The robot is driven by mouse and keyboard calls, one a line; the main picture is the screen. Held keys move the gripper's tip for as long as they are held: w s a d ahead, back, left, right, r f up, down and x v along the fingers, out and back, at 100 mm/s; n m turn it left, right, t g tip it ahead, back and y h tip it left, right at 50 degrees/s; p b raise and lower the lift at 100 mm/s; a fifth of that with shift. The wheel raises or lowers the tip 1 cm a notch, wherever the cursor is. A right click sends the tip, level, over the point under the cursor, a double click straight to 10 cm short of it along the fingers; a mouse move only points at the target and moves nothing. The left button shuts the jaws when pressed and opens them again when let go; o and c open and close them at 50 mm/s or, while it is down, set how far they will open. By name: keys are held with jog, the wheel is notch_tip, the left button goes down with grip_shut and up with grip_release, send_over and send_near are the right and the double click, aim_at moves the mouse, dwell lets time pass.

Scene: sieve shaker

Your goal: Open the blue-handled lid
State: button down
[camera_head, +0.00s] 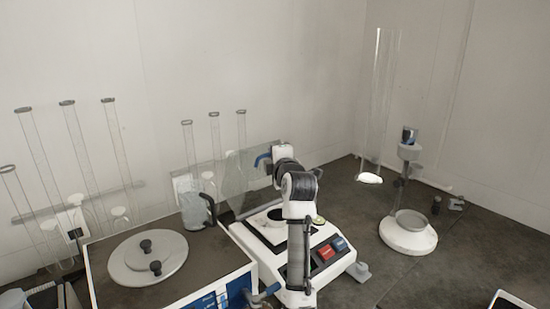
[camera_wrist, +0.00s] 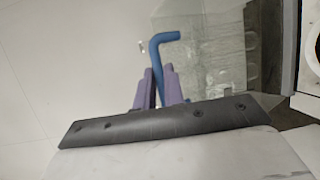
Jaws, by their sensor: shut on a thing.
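The lid is a clear glass panel (camera_head: 236,182) that stands raised, nearly upright, at the back of the white sieve shaker (camera_head: 270,240). Its blue handle (camera_head: 262,159) is at the panel's upper right in the head view. My gripper (camera_head: 273,157) is at this handle, with its fingers partly hidden by my wrist. In the wrist view, the bent blue handle (camera_wrist: 158,46) runs down between the two purple fingers of my gripper (camera_wrist: 158,72), which are shut on it. The glass panel (camera_wrist: 210,55) shows just to its right.
A box with a round grey lid (camera_head: 146,257) stands to the left of the shaker. A glass jug (camera_head: 193,212) is close by the raised panel. Tall glass tubes (camera_head: 90,150) stand at the left wall. A white-based stand (camera_head: 408,233) is at the right.

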aim_at(267, 145)
jog(key=shift+w+a+r+g+h+p, duration=0.2)
jog(key=shift+w+a+r+p, duration=0.15)
jog(key=shift+w+r+p, duration=0.2)
jog(key=shift+w+a+r+g+h+p, duration=0.1)
jog(key=shift+w+a+r+g+p, duration=0.15)
jog(key=shift+w+r+p, duration=0.3)
jog(key=shift+w+a+r+n, duration=0.1)
jog(key=shift+w+a+n, duration=0.2)
jog(key=shift+w, duration=0.1)
jog(key=c, duration=1.5)
grip_release()
jog(key=shift+s, duration=0.1)
jog(key=shift+g, duration=0.25)
